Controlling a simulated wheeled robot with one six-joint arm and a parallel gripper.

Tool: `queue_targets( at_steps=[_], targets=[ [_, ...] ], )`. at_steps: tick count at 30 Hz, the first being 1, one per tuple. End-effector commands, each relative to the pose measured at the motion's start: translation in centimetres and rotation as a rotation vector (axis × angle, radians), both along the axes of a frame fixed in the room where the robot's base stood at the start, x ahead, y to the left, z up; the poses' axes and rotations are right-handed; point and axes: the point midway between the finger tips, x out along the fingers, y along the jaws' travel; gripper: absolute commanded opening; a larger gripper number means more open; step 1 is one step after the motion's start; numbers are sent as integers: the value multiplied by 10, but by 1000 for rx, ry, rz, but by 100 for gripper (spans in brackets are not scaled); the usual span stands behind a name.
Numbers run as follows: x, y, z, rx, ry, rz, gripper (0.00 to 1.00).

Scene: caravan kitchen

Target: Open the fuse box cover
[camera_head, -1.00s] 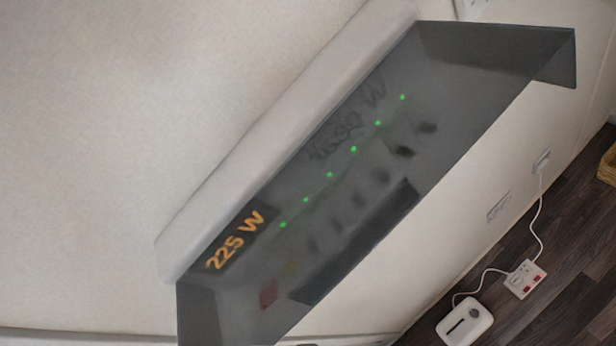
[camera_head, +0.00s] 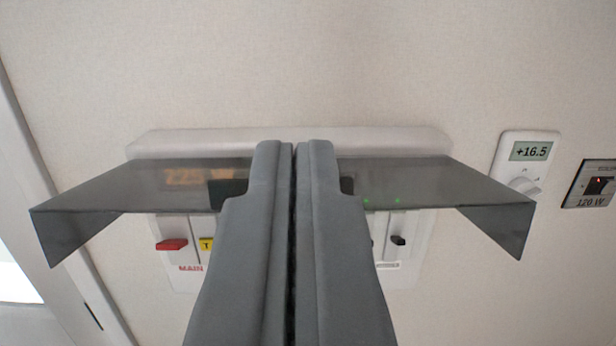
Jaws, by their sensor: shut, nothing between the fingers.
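The fuse box (camera_head: 200,143) is a white unit on the wall. Its dark, see-through cover (camera_head: 440,180) with side flaps juts out from under the top ledge, raised off the front. Below the cover a red MAIN switch (camera_head: 171,244), a yellow T button (camera_head: 206,243) and a black switch (camera_head: 397,240) show uncovered. My gripper (camera_head: 294,150) is shut and empty, its fingers in front of the middle of the box. They hide the middle of the cover and the switches behind; I cannot tell whether they touch the cover.
A thermostat reading +16.5 (camera_head: 529,165) and a switch panel marked 120 W (camera_head: 592,184) are on the wall to the right. A frame edge (camera_head: 60,215) runs down the left. The wall above the box is bare.

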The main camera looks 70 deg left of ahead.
Motion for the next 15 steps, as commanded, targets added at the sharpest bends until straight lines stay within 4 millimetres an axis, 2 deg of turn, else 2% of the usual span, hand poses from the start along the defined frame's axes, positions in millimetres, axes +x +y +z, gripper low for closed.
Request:
queue_targets(
  at_steps=[6,15],
  targets=[
    [10,35,7,-2,0,3,0],
    [22,71,13,-3,2,2,0]
  ],
)
